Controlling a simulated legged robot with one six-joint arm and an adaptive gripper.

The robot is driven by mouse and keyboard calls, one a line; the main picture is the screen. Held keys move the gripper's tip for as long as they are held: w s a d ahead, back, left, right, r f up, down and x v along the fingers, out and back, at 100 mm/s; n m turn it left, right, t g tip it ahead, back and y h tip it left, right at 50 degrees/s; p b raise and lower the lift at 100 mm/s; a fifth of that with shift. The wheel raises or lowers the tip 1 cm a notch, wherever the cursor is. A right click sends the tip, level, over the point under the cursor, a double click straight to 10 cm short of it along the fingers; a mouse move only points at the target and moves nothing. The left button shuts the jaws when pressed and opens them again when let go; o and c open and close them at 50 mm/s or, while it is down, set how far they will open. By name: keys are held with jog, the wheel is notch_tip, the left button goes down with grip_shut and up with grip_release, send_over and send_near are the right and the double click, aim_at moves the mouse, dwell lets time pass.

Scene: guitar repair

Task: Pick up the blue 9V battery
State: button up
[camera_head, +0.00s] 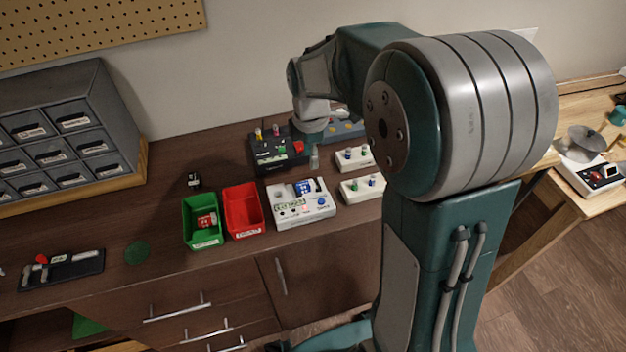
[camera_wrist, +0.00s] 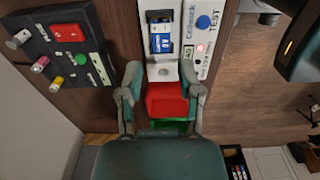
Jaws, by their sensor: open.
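The blue 9V battery (camera_head: 304,187) sits in a slot on the white battery tester (camera_head: 289,212). In the wrist view the battery (camera_wrist: 161,40) shows its blue and white side, with the tester (camera_wrist: 205,45) around and beside it. My gripper (camera_wrist: 160,78) is open and empty. Its two fingers point toward the tester, one to each side of the battery's line, and the battery appears beyond the fingertips. Contact with the battery is not visible. In the head view my arm reaches over the bench behind the tester, and the fingers are not clearly visible.
A red bin (camera_head: 260,213) and a green bin (camera_head: 188,226) holding a red battery (camera_head: 206,220) stand left of the tester. A black box with knobs (camera_head: 268,160) stands behind. White pedal boxes (camera_head: 346,163) are to the right. A drawer cabinet (camera_head: 95,125) stands far left.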

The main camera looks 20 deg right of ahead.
send_over(305, 185)
jog(key=f, duration=0.4)
jog(key=shift+a+f, duration=0.2)
jog(key=f, duration=0.2)
jog(key=d+f, duration=0.1)
jog(key=f, duration=0.2)
jog(key=shift+a, duration=0.4)
jog(key=shift+c, duration=1.2)
grip_shut()
